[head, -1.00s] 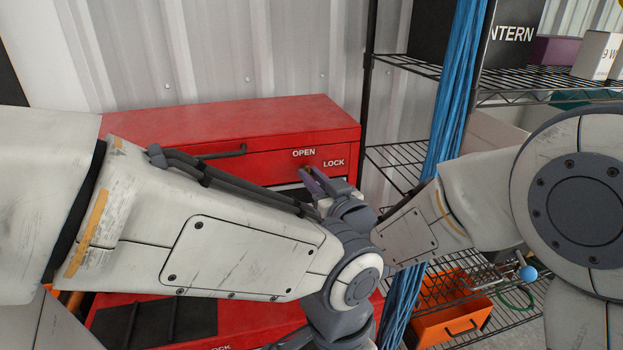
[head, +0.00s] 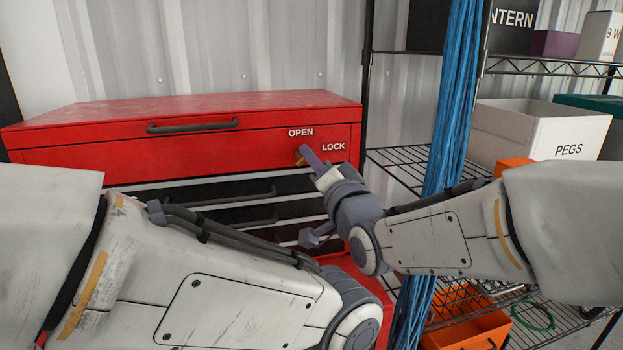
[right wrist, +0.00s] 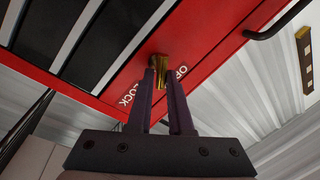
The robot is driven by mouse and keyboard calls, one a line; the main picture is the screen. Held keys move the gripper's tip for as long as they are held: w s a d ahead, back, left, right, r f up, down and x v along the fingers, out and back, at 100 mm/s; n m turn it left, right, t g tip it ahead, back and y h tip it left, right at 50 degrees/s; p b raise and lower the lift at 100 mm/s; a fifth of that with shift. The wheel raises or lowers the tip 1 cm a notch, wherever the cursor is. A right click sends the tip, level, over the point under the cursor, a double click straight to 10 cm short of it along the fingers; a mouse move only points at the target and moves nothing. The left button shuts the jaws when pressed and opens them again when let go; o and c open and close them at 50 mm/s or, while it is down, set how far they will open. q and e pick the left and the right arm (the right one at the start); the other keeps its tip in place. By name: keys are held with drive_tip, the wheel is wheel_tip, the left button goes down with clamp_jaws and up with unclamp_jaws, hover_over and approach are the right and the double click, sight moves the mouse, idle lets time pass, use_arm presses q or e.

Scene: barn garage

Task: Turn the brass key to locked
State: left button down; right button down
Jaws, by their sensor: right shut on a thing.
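The brass key (head: 301,153) sits in the front of the red tool chest (head: 90,143), below the OPEN label (head: 300,132) and left of the LOCK label (head: 333,147). My right gripper (head: 306,155), with purple fingers, is shut on the key. In the right wrist view the key (right wrist: 159,68) shows between the fingertips (right wrist: 160,74), close to both labels. The fingers hide part of the key, and I cannot tell which label it points to. My left arm crosses the lower left; its gripper is not in view.
A wire shelf with a PEGS bin (head: 540,135) stands at the right, and blue cables (head: 452,110) hang before it. An orange bin (head: 470,330) is low on the shelf. The chest has a dark handle (head: 193,126) and black drawers below.

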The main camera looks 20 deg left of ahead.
drive_tip(key=shift+f+m+t+h+b, duration=0.15)
drive_tip(key=shift+m+t+h+b, duration=0.15)
drive_tip(key=shift+m+b, duration=1.25)
drive_tip(key=shift+f+m+t+h+b, duration=0.1)
drive_tip(key=shift+m+t+h+b, duration=0.2)
drive_tip(key=shift+m+b, duration=1.25)
drive_tip(key=shift+f+m+t+h+b, duration=0.15)
drive_tip(key=shift+m+t+h+b, duration=0.15)
drive_tip(key=shift+m+b, duration=1.25)
drive_tip(key=c, duration=0.8)
unclamp_jaws()
drive_tip(key=shift+c, duration=0.2)
drive_tip(key=b+v, duration=0.1)
drive_tip(key=v, duration=0.9)
drive_tip(key=shift+s, duration=0.25)
drive_tip(key=shift+d, duration=0.1)
